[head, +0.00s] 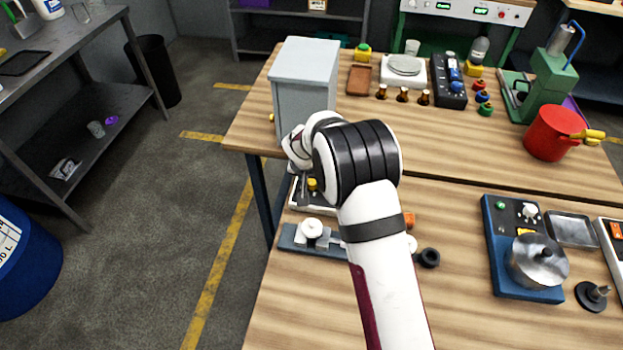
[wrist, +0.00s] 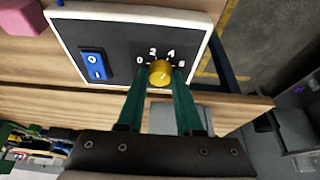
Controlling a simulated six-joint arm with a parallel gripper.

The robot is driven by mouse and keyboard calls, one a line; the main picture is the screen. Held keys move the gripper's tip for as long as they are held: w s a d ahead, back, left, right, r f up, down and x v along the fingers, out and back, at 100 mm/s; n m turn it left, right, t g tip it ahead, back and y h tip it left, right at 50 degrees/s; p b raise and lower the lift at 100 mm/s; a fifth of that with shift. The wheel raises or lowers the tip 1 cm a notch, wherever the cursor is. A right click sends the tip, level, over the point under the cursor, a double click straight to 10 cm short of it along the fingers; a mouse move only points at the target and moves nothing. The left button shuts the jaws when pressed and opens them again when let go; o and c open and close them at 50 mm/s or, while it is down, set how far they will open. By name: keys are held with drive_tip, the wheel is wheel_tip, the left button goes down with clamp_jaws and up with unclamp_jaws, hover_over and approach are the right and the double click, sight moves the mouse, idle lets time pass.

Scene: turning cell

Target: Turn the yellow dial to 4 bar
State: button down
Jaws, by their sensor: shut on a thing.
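The yellow dial (wrist: 160,73) sits on a dark panel (wrist: 125,45) with a white rim. White marks 0, 2, 4 and 6 run in an arc around its far side. Which mark the dial points to is too small to tell. My gripper (wrist: 158,84) has its two green fingers closed on either side of the dial. In the head view a bit of the yellow dial (head: 312,184) shows beside my arm. My gripper is mostly hidden behind my wrist there.
A blue rocker switch (wrist: 94,65) is left of the dial on the panel. A grey cabinet (head: 304,82) stands just behind my wrist. A blue-based fixture with a white knob (head: 312,228) lies in front of the panel.

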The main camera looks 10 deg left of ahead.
drive_tip(key=c, duration=0.6)
unclamp_jaws()
drive_tip(key=shift+o, duration=0.2)
drive_tip(key=v, duration=1.5)
drive_tip(key=shift+r, duration=0.35)
drive_tip(key=shift+s, duration=0.1)
drive_tip(key=s+d+r+m+g, duration=0.2)
drive_tip(key=s+d+r, duration=0.1)
drive_tip(key=s+d, duration=0.6)
drive_tip(key=s+d+r+m+g, duration=0.1)
drive_tip(key=s+d+r+m, duration=0.1)
drive_tip(key=s+d, duration=0.7)
drive_tip(key=s+f+m+g+y, duration=0.1)
drive_tip(key=s, duration=1.2)
drive_tip(key=shift+a+f+m+g+y, duration=0.15)
drive_tip(key=shift+a+m+g+y, duration=0.15)
drive_tip(key=shift+a+g+y, duration=0.1)
